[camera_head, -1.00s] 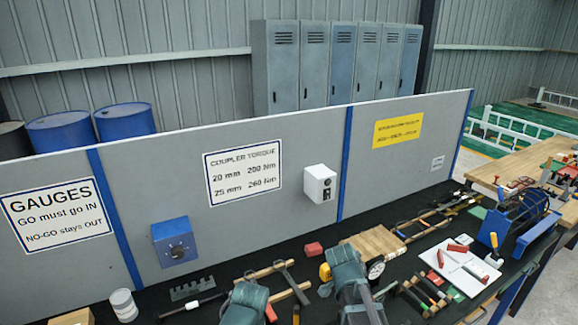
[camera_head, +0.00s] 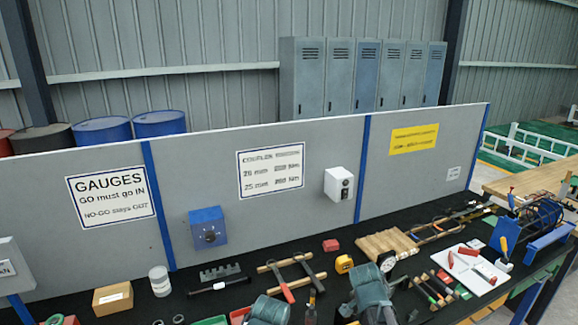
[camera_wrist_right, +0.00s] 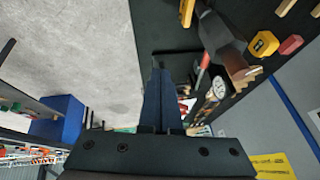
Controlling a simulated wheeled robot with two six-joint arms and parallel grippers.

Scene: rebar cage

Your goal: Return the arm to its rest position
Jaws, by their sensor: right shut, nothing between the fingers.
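My right gripper (camera_wrist_right: 160,105) shows in the right wrist view with its dark fingers together and nothing between them, over grey floor beside the dark bench. In the head view my right arm (camera_head: 371,288) comes in at the bottom edge, over the front of the bench, and its fingers cannot be made out there. My left arm (camera_head: 268,310) shows only as a rounded teal link at the bottom edge. The left gripper is not visible.
The dark bench (camera_head: 245,292) carries wooden slats (camera_head: 385,243), a yellow tape measure (camera_head: 343,263), a red block (camera_head: 330,245), a white board (camera_head: 468,268) and several tools. A grey panel (camera_head: 120,230) closes its back. Grey floor (camera_wrist_right: 90,55) lies clear at left in the wrist view.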

